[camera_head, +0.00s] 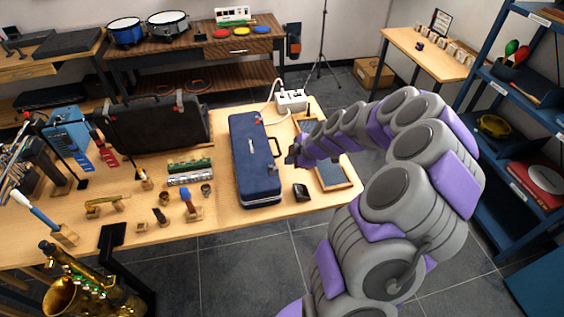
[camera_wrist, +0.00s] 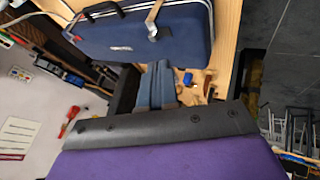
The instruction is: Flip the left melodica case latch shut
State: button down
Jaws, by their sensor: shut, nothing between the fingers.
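The long blue melodica case (camera_head: 254,165) lies closed on the wooden table, its black handle (camera_head: 275,147) on the right side. In the wrist view the blue case (camera_wrist: 185,35) fills the top, with its handle (camera_wrist: 102,10) at upper left. A pale metal latch (camera_wrist: 153,22) stands out as a strip on the case edge, right of the handle; it looks raised. The other latch is not clear. My gripper (camera_head: 292,158) is right of the case, close to the handle side. Its shut, empty fingers (camera_wrist: 158,66) point at the case below the pale latch, seemingly apart from it.
A black case (camera_head: 155,125) stands left of the blue one. A white power strip (camera_head: 291,100) with a cable is behind. Small instruments crowd the table's left.

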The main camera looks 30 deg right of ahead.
jog(key=v, duration=0.5)
jog(key=shift+s+d+r+p, duration=0.1)
jog(key=shift+s+r+p, duration=0.15)
jog(key=shift+p, duration=0.05)
